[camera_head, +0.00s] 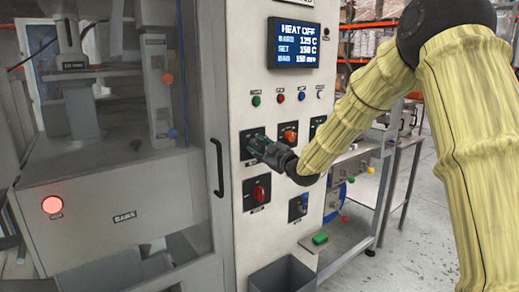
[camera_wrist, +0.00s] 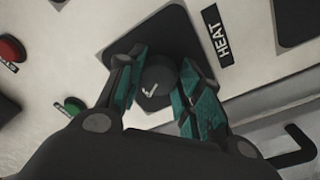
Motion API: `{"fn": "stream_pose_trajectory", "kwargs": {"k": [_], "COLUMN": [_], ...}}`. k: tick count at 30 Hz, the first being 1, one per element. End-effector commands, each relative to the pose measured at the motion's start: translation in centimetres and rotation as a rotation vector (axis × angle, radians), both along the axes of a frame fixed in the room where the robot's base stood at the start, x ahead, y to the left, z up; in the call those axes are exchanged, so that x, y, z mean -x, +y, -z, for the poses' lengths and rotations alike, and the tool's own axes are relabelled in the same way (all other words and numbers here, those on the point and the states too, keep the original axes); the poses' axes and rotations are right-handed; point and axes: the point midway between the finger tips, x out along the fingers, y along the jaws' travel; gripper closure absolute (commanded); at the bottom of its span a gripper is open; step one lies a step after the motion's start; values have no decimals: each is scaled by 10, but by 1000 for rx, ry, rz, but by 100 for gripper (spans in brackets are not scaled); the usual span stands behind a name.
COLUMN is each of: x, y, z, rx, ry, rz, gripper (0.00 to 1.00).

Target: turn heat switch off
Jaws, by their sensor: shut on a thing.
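The heat switch is a dark round knob (camera_wrist: 154,84) with a small light mark, on a black plate (camera_wrist: 165,30) beside a label reading HEAT (camera_wrist: 216,36) in the wrist view. My gripper (camera_wrist: 161,76) has its teal-padded fingers on either side of the knob and is shut on it. In the head view my gripper (camera_head: 262,147) reaches the panel from the right and covers the knob, so its position is hidden there. The display (camera_head: 294,44) above reads HEAT OFF, with BARS 125 C and SET 150 C.
Red-handled switches sit right (camera_head: 289,134) and below (camera_head: 258,193) my gripper. Several small buttons line up above it. A door handle (camera_head: 217,167) is close at left. A grey bin (camera_head: 283,276) stands below, and a bench (camera_head: 362,191) is behind at right.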

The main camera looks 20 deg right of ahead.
Motion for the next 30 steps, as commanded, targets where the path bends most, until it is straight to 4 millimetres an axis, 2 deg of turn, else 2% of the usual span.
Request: {"fn": "stream_pose_trajectory", "kwargs": {"k": [1, 2, 5, 14, 19, 23, 30], "x": [0, 0, 0, 0, 8, 26, 68], "y": [-1, -1, -1, 0, -3, -9, -24], "z": [0, 0, 0, 0, 0, 1, 3], "rx": [0, 0, 0, 0, -1, -2, -1], "ry": [-1, -1, 0, 0, 1, 0, 0], "rz": [2, 2, 1, 0, 1, 1, 1], "gripper": [88, 61, 43, 43, 43, 43, 43]}}
